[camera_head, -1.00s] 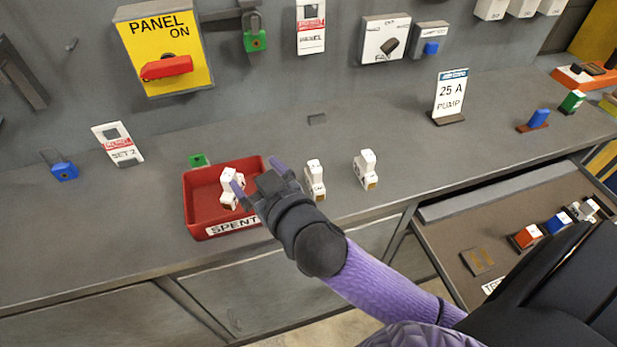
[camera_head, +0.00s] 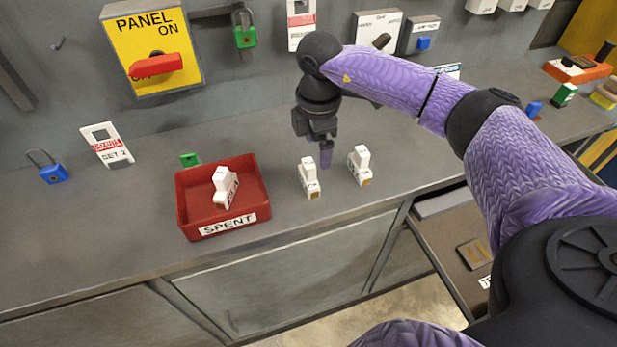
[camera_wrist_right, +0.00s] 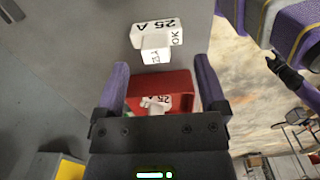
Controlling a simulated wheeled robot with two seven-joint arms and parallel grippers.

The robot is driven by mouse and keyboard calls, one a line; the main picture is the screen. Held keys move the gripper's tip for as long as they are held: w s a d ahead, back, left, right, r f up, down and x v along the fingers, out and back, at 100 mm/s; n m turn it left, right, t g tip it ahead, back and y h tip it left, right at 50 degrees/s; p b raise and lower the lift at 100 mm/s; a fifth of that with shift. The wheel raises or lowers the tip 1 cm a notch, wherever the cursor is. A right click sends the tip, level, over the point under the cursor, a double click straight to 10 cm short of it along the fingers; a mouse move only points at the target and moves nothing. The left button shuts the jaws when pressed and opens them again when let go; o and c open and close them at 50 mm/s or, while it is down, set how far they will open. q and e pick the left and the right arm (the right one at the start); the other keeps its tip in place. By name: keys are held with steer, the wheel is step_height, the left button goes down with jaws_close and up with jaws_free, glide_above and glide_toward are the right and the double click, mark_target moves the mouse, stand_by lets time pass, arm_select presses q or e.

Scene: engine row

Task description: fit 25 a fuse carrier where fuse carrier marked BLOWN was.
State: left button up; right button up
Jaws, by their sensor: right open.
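A white fuse carrier (camera_head: 224,187) sits tilted in the red SPENT tray (camera_head: 264,178); its marking is not readable in the head view. Two white carriers stand on the grey bench right of the tray, a left one (camera_head: 309,178) and a right one (camera_head: 359,166). My right gripper (camera_head: 325,158) points down, open and empty, just behind and between these two.
A blue padlock (camera_head: 53,173) and SET 2 tag (camera_head: 107,146) are at left. My right arm covers much of the right bench.

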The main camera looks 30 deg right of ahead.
mark_target(309, 163)
steer(key=f, duration=0.2)
steer(key=f+b, duration=0.1)
steer(key=f, duration=0.1)
steer(key=w+a+f, duration=0.1)
steer(key=f, duration=0.1)
steer(key=shift+a+f, duration=0.1)
jaws_close()
